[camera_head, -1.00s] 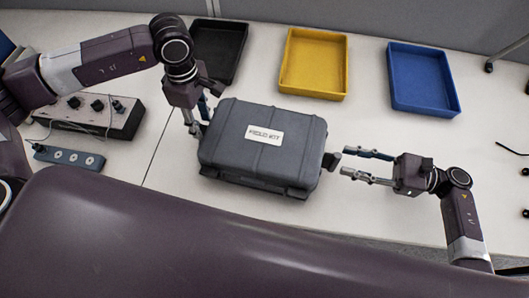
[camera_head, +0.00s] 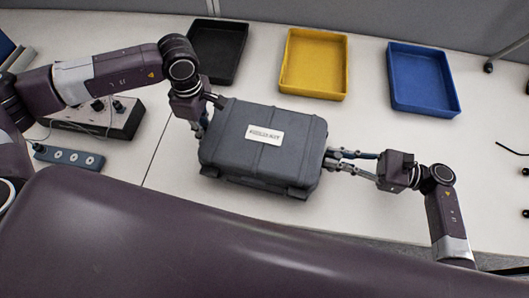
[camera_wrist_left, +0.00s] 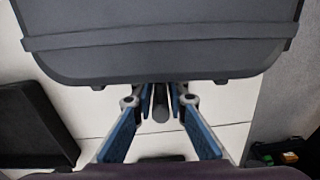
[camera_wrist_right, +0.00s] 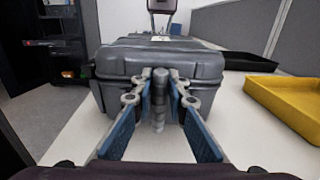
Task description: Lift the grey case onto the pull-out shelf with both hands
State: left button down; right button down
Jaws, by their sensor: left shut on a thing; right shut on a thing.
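The grey case (camera_head: 262,146) lies flat on the white table, its label facing up. My left gripper (camera_head: 203,122) is at the case's left end. In the left wrist view its fingers (camera_wrist_left: 160,105) are shut on a round dark handle at the case's side. My right gripper (camera_head: 334,158) is at the right end. In the right wrist view its fingers (camera_wrist_right: 160,105) are shut around the upright handle on the case (camera_wrist_right: 115,75). The pull-out shelf cannot be made out in these views.
Black (camera_head: 218,50), yellow (camera_head: 314,64) and blue (camera_head: 423,79) trays stand along the back of the table. A control box with knobs (camera_head: 115,122) and a blue strip (camera_head: 69,157) lie at the left.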

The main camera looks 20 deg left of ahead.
aim_at(201, 123)
pick_arm(q)
jog(key=shift+w+r, duration=0.1)
jog(key=shift+r, duration=0.1)
pick_arm(e)
jog(key=shift+w+r, duration=0.1)
jog(key=shift+r, duration=0.05)
dwell(0.4)
